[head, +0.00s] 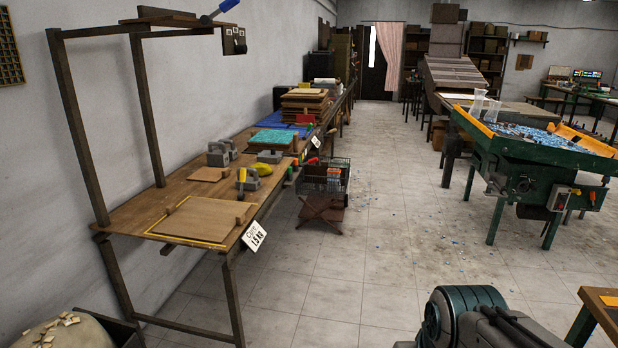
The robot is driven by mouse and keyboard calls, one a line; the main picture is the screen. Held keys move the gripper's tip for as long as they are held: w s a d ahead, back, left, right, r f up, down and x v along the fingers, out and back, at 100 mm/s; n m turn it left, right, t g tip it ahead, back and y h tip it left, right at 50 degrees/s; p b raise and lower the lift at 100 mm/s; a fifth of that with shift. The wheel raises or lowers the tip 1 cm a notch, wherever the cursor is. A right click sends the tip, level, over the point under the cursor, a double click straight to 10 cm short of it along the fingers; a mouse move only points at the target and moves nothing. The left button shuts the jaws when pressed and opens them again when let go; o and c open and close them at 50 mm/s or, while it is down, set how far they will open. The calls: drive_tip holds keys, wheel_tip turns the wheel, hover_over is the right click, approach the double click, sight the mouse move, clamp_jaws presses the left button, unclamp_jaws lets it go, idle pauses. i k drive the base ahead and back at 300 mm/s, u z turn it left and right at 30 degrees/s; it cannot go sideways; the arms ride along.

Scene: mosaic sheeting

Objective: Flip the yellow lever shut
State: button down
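I cannot tell for sure which thing is the yellow lever. A small yellow upright piece (241,176) stands on the long wooden bench at the left, beside grey blocks. A rounded yellow object (270,157) lies just behind it. Both are small and far off, and whether either is a lever, open or shut, does not show. My gripper is not in view; only a teal and grey part that looks like my arm shows at the bottom right.
The wooden bench (130,212) carries a board (203,219) and stacked sheets (304,103). A wire basket (325,175) stands beside it. A green machine (541,158) with a control box (562,199) stands at right. The tiled floor (390,240) between is mostly clear, with scattered chips.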

sight(241, 195)
drive_tip(key=u, duration=0.1)
drive_tip(key=i, duration=1.65)
drive_tip(key=u, duration=0.25)
drive_tip(key=i, duration=1.8)
drive_tip(key=u, duration=0.1)
